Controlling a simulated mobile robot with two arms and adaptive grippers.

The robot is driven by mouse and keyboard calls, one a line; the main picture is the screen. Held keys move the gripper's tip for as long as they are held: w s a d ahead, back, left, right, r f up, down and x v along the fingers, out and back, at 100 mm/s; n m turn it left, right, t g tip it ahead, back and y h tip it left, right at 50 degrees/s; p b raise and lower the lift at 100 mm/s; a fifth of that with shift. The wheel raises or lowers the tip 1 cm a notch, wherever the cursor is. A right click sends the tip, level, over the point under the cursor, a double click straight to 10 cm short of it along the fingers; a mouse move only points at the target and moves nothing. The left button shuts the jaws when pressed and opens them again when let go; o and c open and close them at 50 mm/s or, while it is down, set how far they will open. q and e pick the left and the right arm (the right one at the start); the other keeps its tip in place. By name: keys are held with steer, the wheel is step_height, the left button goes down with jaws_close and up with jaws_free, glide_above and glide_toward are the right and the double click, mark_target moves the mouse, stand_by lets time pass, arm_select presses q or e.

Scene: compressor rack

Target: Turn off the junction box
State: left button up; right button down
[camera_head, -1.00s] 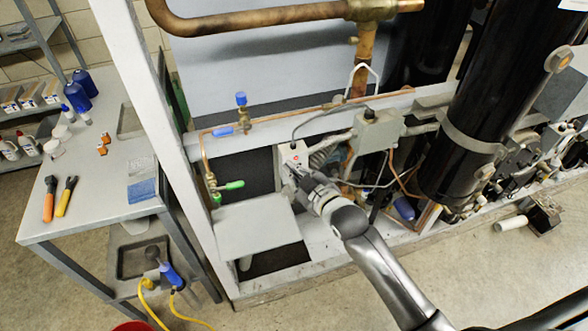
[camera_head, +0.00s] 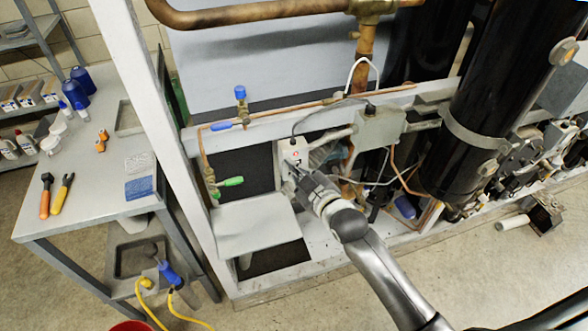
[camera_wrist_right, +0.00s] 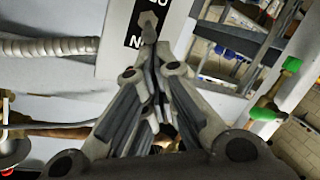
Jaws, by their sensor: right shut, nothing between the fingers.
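The junction box (camera_head: 291,153) is a small pale box with a red mark, fixed low on the rack frame. My right gripper (camera_head: 297,172) is shut and empty, with its fingertips at the lower front of the box. In the right wrist view the fingertips (camera_wrist_right: 148,48) meet in front of the box's white face (camera_wrist_right: 115,55) and its black label (camera_wrist_right: 165,30). A small grey piece shows just beyond the tips; I cannot tell whether it is a switch lever. Contact with the box is unclear. My left gripper is not in view.
A grey plate (camera_head: 255,228) lies below left of the box. A valve with a green handle (camera_head: 230,182) and copper pipes are close by. A grey box (camera_head: 380,127) and a black cylinder (camera_head: 480,110) stand to the right. A workbench (camera_head: 95,205) is at left.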

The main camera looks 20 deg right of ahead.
steer(key=t+b, duration=0.2)
steer(key=b, duration=0.2)
steer(key=s+f+n+t+y+b, duration=0.1)
steer(key=b, duration=0.3)
steer(key=f+t+b, duration=0.1)
steer(key=t+b, duration=0.1)
steer(key=b, duration=0.2)
steer(key=shift+s+f+t+y, duration=0.25)
steer(key=shift+s+t+y, duration=0.05)
steer(key=shift+s, duration=0.05)
steer(key=v, duration=1.1)
steer(key=shift+s+f, duration=0.2)
steer(key=shift+s, duration=0.15)
steer(key=shift+d+f, duration=0.1)
steer(key=shift+d, duration=0.05)
